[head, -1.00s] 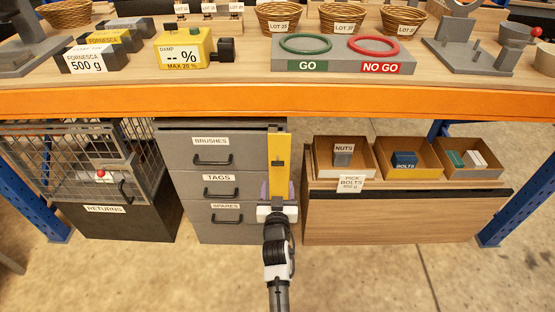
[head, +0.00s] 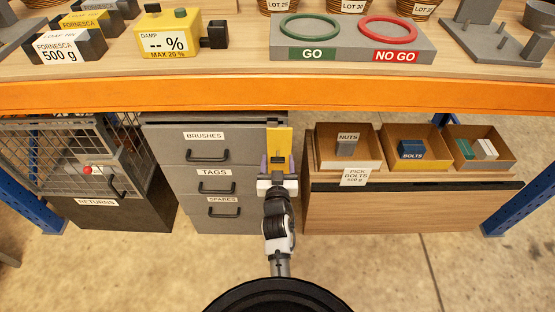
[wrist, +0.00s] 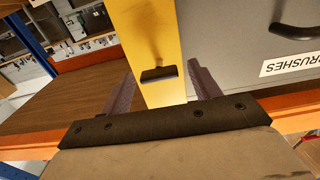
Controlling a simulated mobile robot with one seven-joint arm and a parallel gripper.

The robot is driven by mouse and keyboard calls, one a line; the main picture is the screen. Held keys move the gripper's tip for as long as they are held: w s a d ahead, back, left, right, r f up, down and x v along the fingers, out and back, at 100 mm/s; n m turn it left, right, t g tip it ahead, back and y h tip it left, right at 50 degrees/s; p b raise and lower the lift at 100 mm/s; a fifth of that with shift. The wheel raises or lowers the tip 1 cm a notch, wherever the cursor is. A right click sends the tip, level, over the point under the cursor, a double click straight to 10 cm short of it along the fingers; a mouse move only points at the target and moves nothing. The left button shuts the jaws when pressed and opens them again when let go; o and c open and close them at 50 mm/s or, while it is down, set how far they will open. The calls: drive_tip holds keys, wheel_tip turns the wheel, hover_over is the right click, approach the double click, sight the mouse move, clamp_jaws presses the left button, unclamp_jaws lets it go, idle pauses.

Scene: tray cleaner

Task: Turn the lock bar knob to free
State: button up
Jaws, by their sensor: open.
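The yellow lock bar (head: 279,143) runs upright along the right edge of the grey drawer cabinet; it also shows in the wrist view (wrist: 150,35). Its small dark knob (wrist: 159,73) sticks out from the bar's face, with the wide part lying across the bar in the wrist view. My gripper (head: 277,170) is in front of the bar's lower part. In the wrist view its two purple-grey fingers (wrist: 162,82) are open, one on each side of the bar, with the knob between them. I see no finger contact with the knob.
The grey cabinet (head: 240,182) has drawers labelled BRUSHES, TAGS and SPARES, with dark handles. A wooden cabinet (head: 400,210) with parts boxes stands to the right. The orange bench beam (head: 200,95) runs above. A RETURNS bin (head: 130,213) is at the left.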

drive_tip(key=c, duration=1)
drive_tip(key=shift+r, duration=0.1)
drive_tip(key=n+p, duration=0.1)
drive_tip(key=n, duration=0.3)
drive_tip(key=shift+n+p, duration=0.4)
drive_tip(key=n+p, duration=0.1)
drive_tip(key=n, duration=0.3)
drive_tip(key=shift+a+n, duration=0.1)
drive_tip(key=shift+n, duration=0.2)
drive_tip(key=n+p, duration=0.1)
drive_tip(key=n, duration=0.3)
drive_tip(key=shift+n+p, duration=0.45)
drive_tip(key=shift+n, duration=1.75)
